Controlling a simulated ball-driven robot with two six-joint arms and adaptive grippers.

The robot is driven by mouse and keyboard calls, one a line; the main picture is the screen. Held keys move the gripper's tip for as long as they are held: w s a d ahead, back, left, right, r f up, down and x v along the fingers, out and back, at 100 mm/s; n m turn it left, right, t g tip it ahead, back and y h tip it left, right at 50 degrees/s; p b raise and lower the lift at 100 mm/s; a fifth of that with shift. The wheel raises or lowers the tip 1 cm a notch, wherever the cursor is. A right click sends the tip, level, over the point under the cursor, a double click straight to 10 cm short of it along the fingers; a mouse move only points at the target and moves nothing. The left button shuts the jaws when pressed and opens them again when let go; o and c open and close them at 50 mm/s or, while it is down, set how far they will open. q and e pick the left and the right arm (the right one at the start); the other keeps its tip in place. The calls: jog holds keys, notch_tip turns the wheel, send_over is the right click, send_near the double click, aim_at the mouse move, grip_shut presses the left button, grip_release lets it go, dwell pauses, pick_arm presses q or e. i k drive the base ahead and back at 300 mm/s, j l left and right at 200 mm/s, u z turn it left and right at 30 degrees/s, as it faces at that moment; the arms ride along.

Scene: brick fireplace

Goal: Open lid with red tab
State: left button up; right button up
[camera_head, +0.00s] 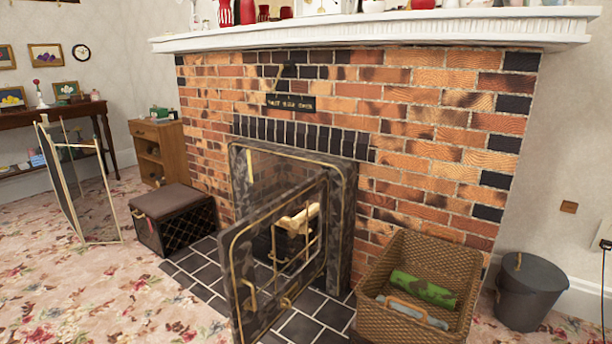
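A dark box (179,234) with a brown padded lid (172,200) sits on the floor left of the fireplace, and its lid looks closed. Neither of my grippers is in view.
The framed glass fireplace door (280,247) stands swung out over the dark tile hearth (203,273). A wicker basket (455,258) with rolled items sits right of it. A folding screen (83,190) stands left. The carpet (90,290) in front is clear.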

aim_at(162, 204)
jog(key=u, duration=0.45)
jog(key=i+j+u, duration=0.1)
jog(key=u, duration=0.85)
jog(key=i+u, duration=0.1)
jog(key=u, duration=0.8)
jog(key=i+u, duration=0.1)
jog(key=u, duration=0.85)
jog(key=l+u, duration=0.45)
jog(key=i+l+u, duration=0.1)
jog(key=l+u, duration=0.35)
jog(key=l, duration=0.75)
jog(key=l+u, duration=0.1)
jog(key=l, duration=0.65)
jog(key=k+l, duration=0.1)
jog(key=l, duration=0.7)
jog(key=k+l, duration=0.1)
jog(key=l, duration=0.65)
jog(key=l+u, duration=0.1)
jog(key=l, duration=0.65)
jog(key=k+l, duration=0.1)
jog(key=l, duration=0.65)
jog(key=l+u, duration=0.45)
jog(key=l, duration=0.25)
jog(key=l+u, duration=0.5)
jog(key=l, duration=0.2)
jog(key=l+z, duration=0.35)
jog(key=i+l+z, duration=0.1)
jog(key=z, duration=0.25)
jog(key=l, duration=0.05)
